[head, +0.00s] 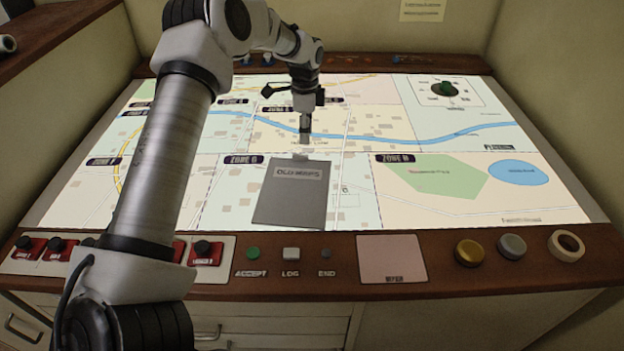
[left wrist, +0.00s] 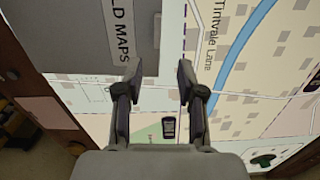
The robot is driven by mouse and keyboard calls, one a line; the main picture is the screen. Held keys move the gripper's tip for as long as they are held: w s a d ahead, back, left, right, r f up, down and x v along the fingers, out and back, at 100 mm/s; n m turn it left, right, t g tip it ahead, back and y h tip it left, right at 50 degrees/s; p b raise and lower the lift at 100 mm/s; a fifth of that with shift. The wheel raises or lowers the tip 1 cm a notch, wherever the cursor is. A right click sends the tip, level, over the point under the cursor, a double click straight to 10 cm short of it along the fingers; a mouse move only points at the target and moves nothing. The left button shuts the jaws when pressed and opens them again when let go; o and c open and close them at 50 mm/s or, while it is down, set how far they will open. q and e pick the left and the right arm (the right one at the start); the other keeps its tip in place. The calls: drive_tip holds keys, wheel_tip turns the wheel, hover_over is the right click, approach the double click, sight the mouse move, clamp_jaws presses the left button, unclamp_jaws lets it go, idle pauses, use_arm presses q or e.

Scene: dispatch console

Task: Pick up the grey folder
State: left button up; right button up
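The grey folder (head: 290,205), labelled "OLD MAPS", lies flat on the lit map in the middle of the console. In the left wrist view the folder (left wrist: 75,45) is at the upper left, cut off by the frame edge. My left gripper (head: 305,135) points down over the map, just behind the folder's far edge in the head view. In the left wrist view its two fingers (left wrist: 158,75) are apart with only map between them, the folder lying to the left. My right gripper is in neither view.
The lit map (head: 470,195) surrounds the folder and is mostly bare. A wooden front ledge holds the accept button (head: 253,253), red switches (head: 207,251), a pink pad (head: 392,258), two round knobs (head: 469,252) and a tape roll (head: 566,245).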

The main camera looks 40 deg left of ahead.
sight(300, 155)
use_arm(q)
drive_tip(key=shift+w+a+f, duration=0.15)
drive_tip(key=shift+a+f, duration=0.1)
drive_tip(key=shift+f, duration=0.15)
drive_tip(key=shift+s+a+f+p, duration=0.1)
drive_tip(key=shift+s+f+p, duration=0.5)
drive_tip(key=shift+s+f, duration=0.3)
drive_tip(key=f, duration=0.3)
drive_tip(key=f+p, duration=0.1)
drive_tip(key=shift+w+a+f, duration=0.2)
drive_tip(key=shift+a+f, duration=0.05)
drive_tip(key=shift+f, duration=0.15)
drive_tip(key=shift+s+r, duration=0.2)
drive_tip(key=shift+c, duration=1)
drive_tip(key=shift+d, duration=0.1)
clamp_jaws()
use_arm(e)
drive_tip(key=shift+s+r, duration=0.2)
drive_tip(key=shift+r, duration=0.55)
